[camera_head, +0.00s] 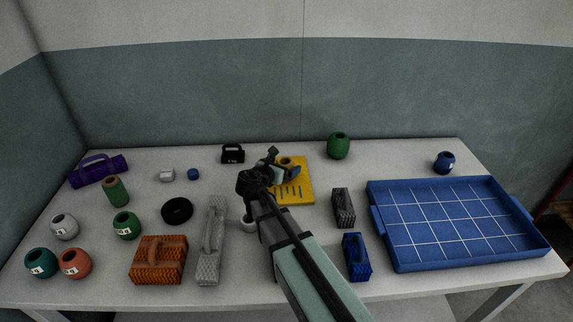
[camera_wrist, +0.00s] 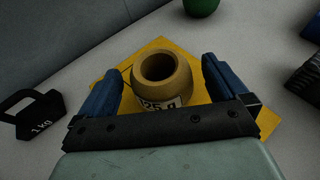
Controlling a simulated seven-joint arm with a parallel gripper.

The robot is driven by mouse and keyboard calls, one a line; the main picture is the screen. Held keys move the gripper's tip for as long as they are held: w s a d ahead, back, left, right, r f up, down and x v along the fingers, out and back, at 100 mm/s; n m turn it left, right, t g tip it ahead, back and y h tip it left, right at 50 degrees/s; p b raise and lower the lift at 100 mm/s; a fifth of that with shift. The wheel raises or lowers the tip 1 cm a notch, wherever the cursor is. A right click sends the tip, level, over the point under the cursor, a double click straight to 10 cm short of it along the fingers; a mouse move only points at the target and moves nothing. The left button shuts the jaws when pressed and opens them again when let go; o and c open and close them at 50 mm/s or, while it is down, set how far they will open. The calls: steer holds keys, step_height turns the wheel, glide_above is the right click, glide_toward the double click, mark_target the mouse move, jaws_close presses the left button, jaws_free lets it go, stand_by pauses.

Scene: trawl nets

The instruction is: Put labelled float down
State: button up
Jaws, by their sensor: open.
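The labelled float (camera_wrist: 160,94) is a tan, round, hollow body with a dark opening on top and a white label reading "125 g". It stands upright on the yellow board (camera_head: 304,194), and its top also shows in the head view (camera_head: 287,161). My gripper (camera_wrist: 160,82) is open, with one blue finger on the left and one on the right of the float, and gaps seem to show between fingers and float. In the head view my gripper (camera_head: 279,172) partly covers the float and the board.
A black 1 kg weight (camera_head: 232,154) stands left of the board. A green float (camera_head: 338,146) stands behind, to the right. A grey block (camera_head: 343,208) and a blue block (camera_head: 356,257) lie right of my arm. A large blue gridded tray (camera_head: 400,266) fills the right side.

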steer(key=v, duration=0.8)
steer(key=shift+s+a+r, duration=0.1)
steer(key=shift+s+a, duration=0.1)
steer(key=shift+s, duration=0.1)
